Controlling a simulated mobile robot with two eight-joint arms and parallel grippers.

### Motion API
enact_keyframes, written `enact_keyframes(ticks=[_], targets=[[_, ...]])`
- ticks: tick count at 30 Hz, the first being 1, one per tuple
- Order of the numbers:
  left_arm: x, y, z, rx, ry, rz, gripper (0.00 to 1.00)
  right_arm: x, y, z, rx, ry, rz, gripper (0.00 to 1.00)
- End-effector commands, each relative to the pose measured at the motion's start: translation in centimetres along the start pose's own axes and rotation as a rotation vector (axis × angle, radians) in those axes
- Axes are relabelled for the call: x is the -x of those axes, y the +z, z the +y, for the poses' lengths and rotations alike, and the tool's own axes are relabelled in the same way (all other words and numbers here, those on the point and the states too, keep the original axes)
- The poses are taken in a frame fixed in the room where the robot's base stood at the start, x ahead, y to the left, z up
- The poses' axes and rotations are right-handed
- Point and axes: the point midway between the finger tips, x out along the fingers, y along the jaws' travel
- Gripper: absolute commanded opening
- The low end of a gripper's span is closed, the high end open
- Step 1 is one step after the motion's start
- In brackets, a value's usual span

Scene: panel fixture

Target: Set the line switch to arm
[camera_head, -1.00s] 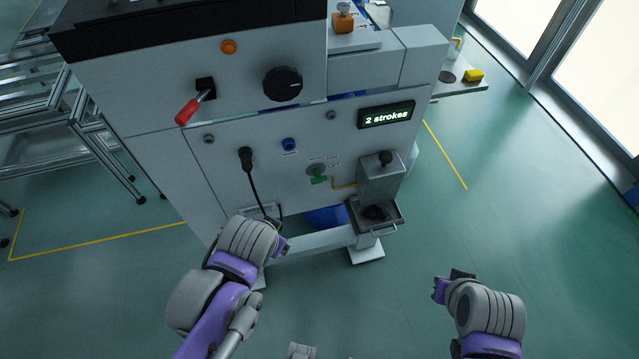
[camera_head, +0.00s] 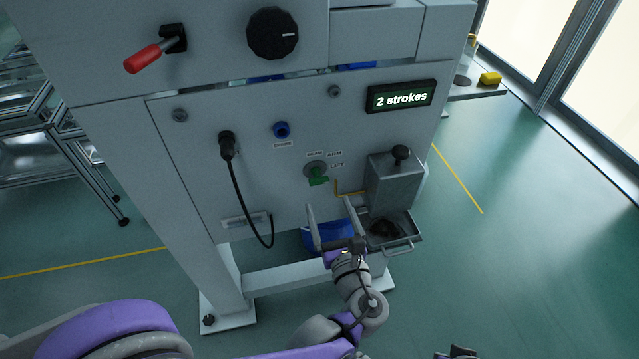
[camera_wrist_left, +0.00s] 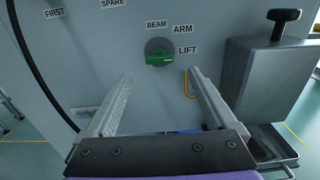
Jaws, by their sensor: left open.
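The line switch (camera_head: 317,174) is a round grey dial with a green handle on the upright panel. It also shows in the left wrist view (camera_wrist_left: 159,52), with labels BEAM, ARM and LIFT around its top and right. There the handle lies roughly level, its right end toward LIFT. My left gripper (camera_head: 330,204) is open and empty, its fingers reaching toward the panel just below the switch. In the left wrist view the fingertips (camera_wrist_left: 160,74) stand either side of and below the switch, not touching it. Only a dark tip of my right gripper (camera_head: 457,352) shows at the bottom edge.
A metal box with a black knob (camera_head: 392,180) and a tray (camera_head: 408,246) sit right of the switch, close to the left gripper. A black cable (camera_head: 241,190) hangs at left. A display (camera_head: 401,97) reads "2 strokes". A red lever (camera_head: 145,58) juts out upper left.

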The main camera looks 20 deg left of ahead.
Motion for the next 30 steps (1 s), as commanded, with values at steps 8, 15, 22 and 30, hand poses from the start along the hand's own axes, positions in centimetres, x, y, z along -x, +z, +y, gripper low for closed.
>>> enact_keyframes(ticks=[8, 15, 22, 30], targets=[[-5.5, -0.1, 0.2, 0.001, 0.006, 0.002, 0.90, -0.5, 0.2, 0.0, 0.000, 0.000, -0.002, 0.00], [-8.5, -0.1, 0.1, 0.003, 0.004, 0.002, 0.90, -0.8, 0.3, 0.0, 0.000, 0.000, -0.003, 0.00], [-9.1, 0.0, 0.1, 0.004, 0.001, 0.002, 0.90, -0.8, 0.3, 0.0, 0.000, 0.000, -0.003, 0.00], [-9.1, 0.0, 0.1, 0.004, 0.001, 0.003, 0.68, -0.8, 0.3, 0.0, 0.000, 0.000, -0.003, 0.00]])
